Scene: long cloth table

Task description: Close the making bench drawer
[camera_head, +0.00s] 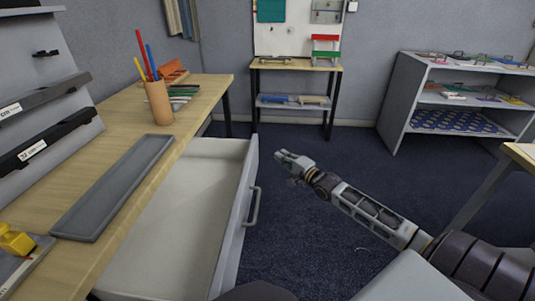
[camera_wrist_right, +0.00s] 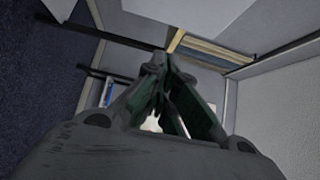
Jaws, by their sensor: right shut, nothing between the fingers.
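The making bench (camera_head: 205,95) runs along the left in the head view. Its white drawer (camera_head: 170,220) is pulled far out and looks empty. The drawer front faces right and carries a grey bar handle (camera_head: 253,206). My right gripper (camera_head: 279,156) is shut and empty. It is to the right of the drawer front's far end, apart from the handle. In the right wrist view the closed fingertips (camera_wrist_right: 160,62) meet in the middle, with pale panels to their right. My left gripper is not in view.
A grey tray (camera_head: 112,190) and a pencil cup (camera_head: 158,103) stand on the bench top. A small table (camera_head: 295,65) stands at the back, and a grey shelf unit (camera_head: 400,100) at the back right. Dark carpet (camera_head: 320,240) is free right of the drawer.

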